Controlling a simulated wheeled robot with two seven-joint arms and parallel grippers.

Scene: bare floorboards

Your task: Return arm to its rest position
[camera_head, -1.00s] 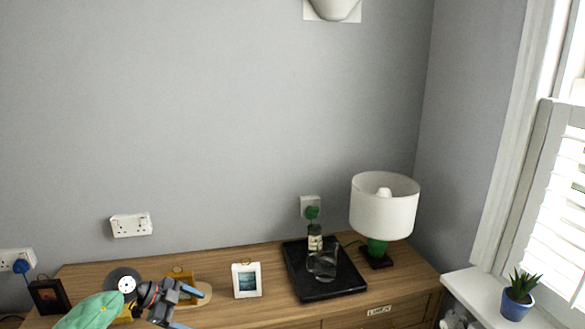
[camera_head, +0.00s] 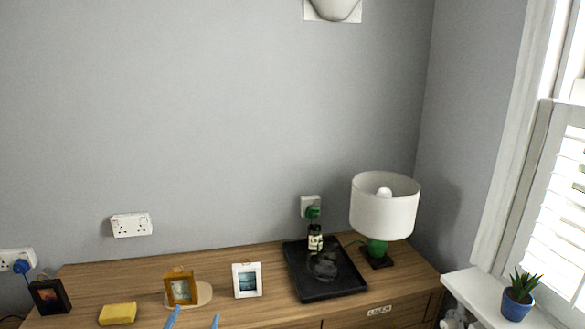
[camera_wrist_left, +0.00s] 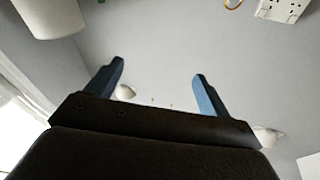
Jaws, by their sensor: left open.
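My left gripper (camera_head: 194,319) shows only as two blue fingertips at the bottom edge of the head view, in front of the dresser. Its fingers are apart with nothing between them. In the left wrist view the same gripper (camera_wrist_left: 158,85) is open and empty, facing the grey wall. The rest of the left arm is hidden below the head view. My right gripper is not in view.
The wooden dresser (camera_head: 215,262) bears a yellow block (camera_head: 117,314), a gold frame (camera_head: 181,288), a white frame (camera_head: 247,280), a dark frame (camera_head: 49,296), a black tray (camera_head: 335,289) with a glass and bottle, and a lamp (camera_head: 385,207). A potted plant (camera_head: 518,297) stands on the sill.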

